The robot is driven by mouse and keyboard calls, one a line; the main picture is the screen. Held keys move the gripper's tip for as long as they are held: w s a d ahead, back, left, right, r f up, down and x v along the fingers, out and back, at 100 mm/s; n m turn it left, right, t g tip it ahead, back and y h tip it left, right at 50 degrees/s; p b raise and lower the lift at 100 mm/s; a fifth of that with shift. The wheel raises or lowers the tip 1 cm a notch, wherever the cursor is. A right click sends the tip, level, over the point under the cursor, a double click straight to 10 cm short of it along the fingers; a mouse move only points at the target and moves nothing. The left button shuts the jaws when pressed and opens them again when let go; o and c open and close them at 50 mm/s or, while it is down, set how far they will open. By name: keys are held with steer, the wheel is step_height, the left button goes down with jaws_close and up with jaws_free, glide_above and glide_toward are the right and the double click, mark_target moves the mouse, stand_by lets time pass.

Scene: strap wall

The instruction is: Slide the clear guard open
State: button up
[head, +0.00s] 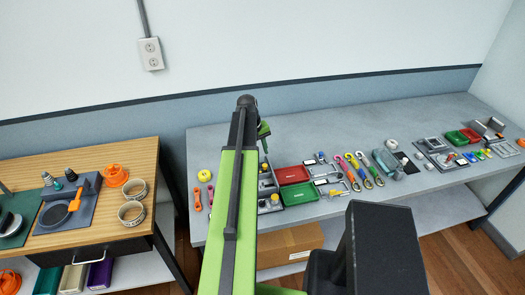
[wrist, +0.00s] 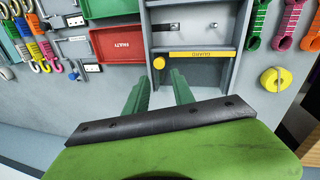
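The clear guard is a see-through panel in a grey frame (wrist: 243,30) at the top middle of the wrist view. A yellow strip labelled GUARD (wrist: 202,54) runs across it, with a round yellow knob (wrist: 158,62) at its left end. Grey fittings show behind the panel. My gripper (wrist: 160,77) has its two green fingers apart and nothing between them. The fingertips lie just below the knob in the picture; I cannot tell whether they touch anything. In the head view my gripper (head: 264,131) appears above the bench, and my arm hides part of the frame.
A red FAULTY tray (wrist: 118,45) lies left of the frame in the wrist view. A yellow disc (wrist: 276,79) and coloured straps (wrist: 290,25) lie to its right. In the head view, the grey bench (head: 330,125) is clear along its back, and a wooden table (head: 85,160) stands at left.

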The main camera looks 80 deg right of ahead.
steer(key=p+v, duration=0.7)
steer(key=v, duration=0.2)
steer(key=shift+r+p, duration=0.3)
steer(key=shift+p, duration=0.05)
steer(key=shift+w, duration=0.1)
